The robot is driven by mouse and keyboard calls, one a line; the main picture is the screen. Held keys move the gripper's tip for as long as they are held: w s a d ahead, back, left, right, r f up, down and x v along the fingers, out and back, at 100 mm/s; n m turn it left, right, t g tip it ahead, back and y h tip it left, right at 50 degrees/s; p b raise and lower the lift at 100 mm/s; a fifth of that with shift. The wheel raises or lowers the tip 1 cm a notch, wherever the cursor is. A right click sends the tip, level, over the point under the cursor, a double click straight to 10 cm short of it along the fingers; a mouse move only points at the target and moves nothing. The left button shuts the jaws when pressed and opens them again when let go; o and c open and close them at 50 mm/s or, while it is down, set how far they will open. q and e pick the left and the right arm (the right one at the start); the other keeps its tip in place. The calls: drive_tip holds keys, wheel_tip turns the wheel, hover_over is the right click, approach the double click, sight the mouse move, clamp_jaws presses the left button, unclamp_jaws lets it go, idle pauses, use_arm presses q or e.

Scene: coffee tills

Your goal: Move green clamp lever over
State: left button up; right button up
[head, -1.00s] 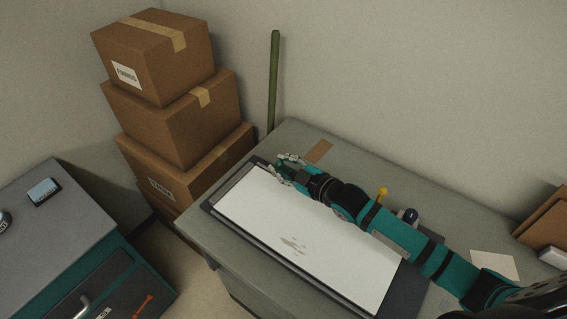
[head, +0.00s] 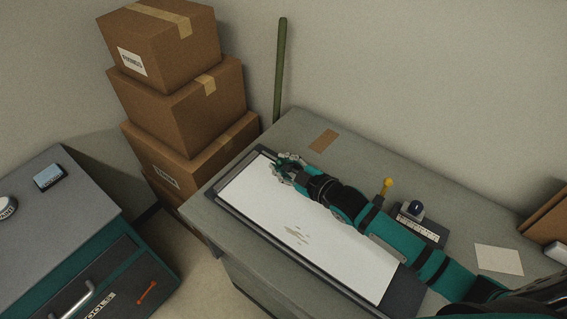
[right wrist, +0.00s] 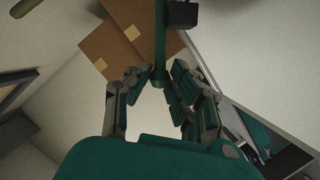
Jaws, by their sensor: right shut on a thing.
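The green clamp lever (right wrist: 160,45) shows in the right wrist view as a slim green bar, with a black block (right wrist: 183,13) beside its upper part. Its lower end is between the fingers of my right gripper (right wrist: 160,88), which is shut on it. In the head view my right gripper (head: 284,166) is over the far left end of the white-topped board (head: 340,270). The lever is mostly hidden by the fingers there. My left gripper is not in view.
Stacked boxes (head: 180,105) and a green pole (head: 280,70) stand beyond the table (head: 345,150). A teal drawer cabinet (head: 60,215) is at left.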

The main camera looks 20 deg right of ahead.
drive_tip(key=shift+s+a+f+b, duration=0.25)
drive_tip(key=shift+f+b, duration=0.05)
drive_tip(key=shift+f, duration=0.4)
drive_tip(key=shift+s+a+f+b, duration=0.2)
drive_tip(key=shift+f+b, duration=0.05)
drive_tip(key=shift+f, duration=0.45)
drive_tip(key=shift+s+a+f, duration=0.1)
drive_tip(key=shift+a+f, duration=0.05)
drive_tip(key=shift+f, duration=0.3)
drive_tip(key=o, duration=1)
drive_tip(key=shift+c, duration=0.2)
drive_tip(key=shift+r, duration=0.1)
drive_tip(key=v, duration=1.2)
